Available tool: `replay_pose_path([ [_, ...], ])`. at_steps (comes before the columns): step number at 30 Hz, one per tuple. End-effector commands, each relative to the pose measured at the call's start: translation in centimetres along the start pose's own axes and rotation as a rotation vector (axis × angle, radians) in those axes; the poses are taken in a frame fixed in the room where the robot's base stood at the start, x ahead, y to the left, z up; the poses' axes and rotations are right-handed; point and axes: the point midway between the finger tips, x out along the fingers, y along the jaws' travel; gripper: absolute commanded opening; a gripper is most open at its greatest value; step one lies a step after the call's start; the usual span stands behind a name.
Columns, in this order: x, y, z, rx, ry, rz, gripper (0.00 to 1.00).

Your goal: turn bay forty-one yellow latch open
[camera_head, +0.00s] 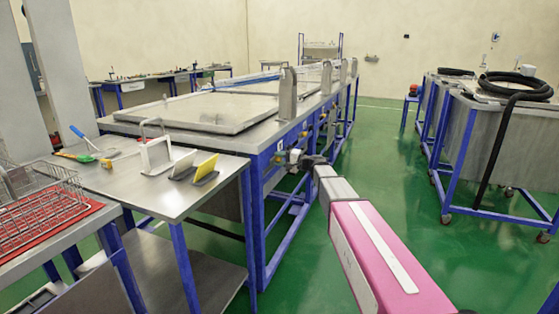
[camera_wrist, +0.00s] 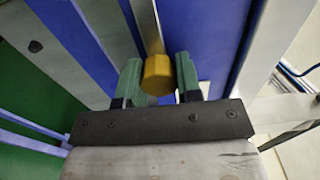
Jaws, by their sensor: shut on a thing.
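The yellow latch (camera_wrist: 157,76) shows in the wrist view as a yellow knob against a blue frame. My gripper (camera_wrist: 158,64) has its two green fingers on either side of the knob, shut on it. In the head view my gripper (camera_head: 294,157) reaches the blue front frame of the long steel-topped bench (camera_head: 262,160). A small yellow part (camera_head: 278,160) shows just left of it there. The bay number cannot be read in either view. Whether the latch is turned open cannot be told.
A steel side table (camera_head: 150,190) with several hand tools and upright plates stands at the left. A wire basket (camera_head: 45,205) is on a red mat at far left. Blue-framed wheeled tanks (camera_head: 490,135) stand at right. The green floor (camera_head: 400,165) between is clear.

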Motion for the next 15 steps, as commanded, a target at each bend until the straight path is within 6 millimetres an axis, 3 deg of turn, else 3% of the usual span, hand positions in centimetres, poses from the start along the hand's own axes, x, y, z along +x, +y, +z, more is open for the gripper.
replay_pose_path([
  [9, -0.09, 0.12, 0.02, 0.003, 0.000, 0.002, 0.09],
  [10, -0.09, 0.12, 0.02, 0.003, 0.000, 0.002, 0.36],
  [12, -0.08, 0.11, 0.01, 0.003, 0.001, 0.002, 0.58],
  [15, -0.06, 0.08, 0.01, 0.002, 0.001, 0.002, 0.58],
])
